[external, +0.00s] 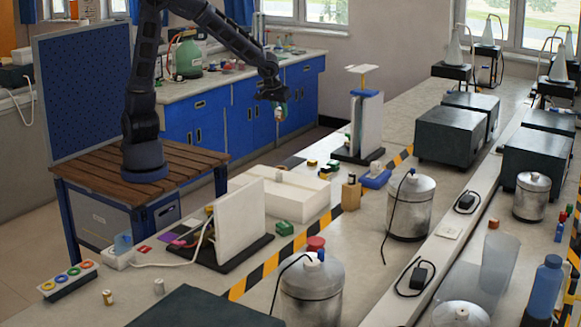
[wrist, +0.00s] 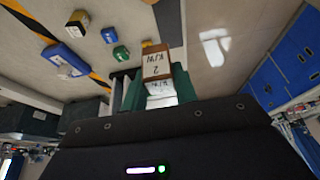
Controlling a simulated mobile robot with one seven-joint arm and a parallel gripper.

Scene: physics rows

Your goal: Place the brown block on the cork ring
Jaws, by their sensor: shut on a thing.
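My gripper (external: 273,94) hangs in the air over the floor gap between the blue cabinets and the long bench. In the wrist view its jaws (wrist: 157,88) are shut on the brown block (wrist: 157,62), which has a brown end and white faces with dark lettering. In the external view the held block (external: 281,112) is tiny and its shape is unclear. I cannot make out the cork ring with certainty in either view.
A white upright panel on a stand (external: 367,125) and a white box (external: 285,192) are obstacles. Metal canisters (external: 410,207) stand to the right.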

